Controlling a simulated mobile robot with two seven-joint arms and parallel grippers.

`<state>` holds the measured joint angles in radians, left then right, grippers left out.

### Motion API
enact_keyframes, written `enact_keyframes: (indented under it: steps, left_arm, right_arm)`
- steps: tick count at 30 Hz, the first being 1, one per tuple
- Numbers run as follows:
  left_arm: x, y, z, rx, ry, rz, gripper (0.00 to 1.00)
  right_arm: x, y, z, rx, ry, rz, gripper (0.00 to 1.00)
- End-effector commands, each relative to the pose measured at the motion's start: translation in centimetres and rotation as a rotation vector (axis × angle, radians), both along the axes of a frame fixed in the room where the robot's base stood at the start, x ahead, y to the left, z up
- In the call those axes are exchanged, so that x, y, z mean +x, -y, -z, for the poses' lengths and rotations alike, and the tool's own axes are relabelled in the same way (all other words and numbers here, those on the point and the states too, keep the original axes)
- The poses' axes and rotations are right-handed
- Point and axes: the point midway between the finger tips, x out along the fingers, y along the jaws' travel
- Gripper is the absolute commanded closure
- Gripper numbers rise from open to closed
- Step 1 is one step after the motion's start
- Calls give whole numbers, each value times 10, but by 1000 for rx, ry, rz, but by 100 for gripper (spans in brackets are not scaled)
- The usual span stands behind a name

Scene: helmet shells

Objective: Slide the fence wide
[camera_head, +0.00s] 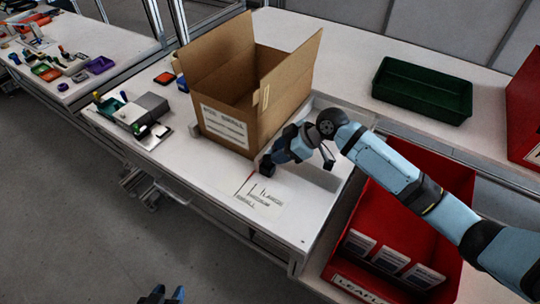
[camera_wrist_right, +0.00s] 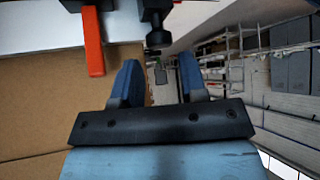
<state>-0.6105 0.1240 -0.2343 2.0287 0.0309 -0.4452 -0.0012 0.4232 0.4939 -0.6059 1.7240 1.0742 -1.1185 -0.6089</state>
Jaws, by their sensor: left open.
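A cardboard box (camera_head: 235,95) with open flaps and a white label stands on the white table. In front of it are size marks (camera_head: 260,192) with a red line and small printed words. My right gripper (camera_head: 279,155) is beside the box's front right corner, low over the table. In the right wrist view its two blue fingers (camera_wrist_right: 160,78) are apart with nothing held. A red lever (camera_wrist_right: 92,42) and a black knob (camera_wrist_right: 157,38) lie ahead of them. I cannot clearly make out the fence. My left gripper (camera_head: 162,296) is open at the bottom edge, away from the table.
A red bin (camera_head: 395,245) with white-labelled packs is at the right, under my right arm. A green tray (camera_head: 423,90) sits on the back bench. A grey device (camera_head: 140,112) is left of the box. The table's front strip is clear.

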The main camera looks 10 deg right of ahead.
Motion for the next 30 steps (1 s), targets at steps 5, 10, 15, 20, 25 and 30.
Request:
enact_keyframes:
  steps: [5,10,15,20,25,30]
  left_arm:
    - [1,-1,1,1,0,0,57]
    - [1,-1,1,2,2,0,57]
    - [2,-2,0,3,3,1,57]
    - [2,-2,-2,2,6,1,57]
    - [2,-1,-2,2,6,1,57]
    - [2,-1,-7,3,7,2,57]
  right_arm:
    - [8,-19,20,1,-2,1,61]
    - [11,-27,29,0,1,1,61]
    - [12,-28,30,0,1,1,61]
    - [12,-28,30,0,1,1,65]
    - [12,-28,30,0,1,1,100]
    - [6,-22,29,-3,-1,1,100]
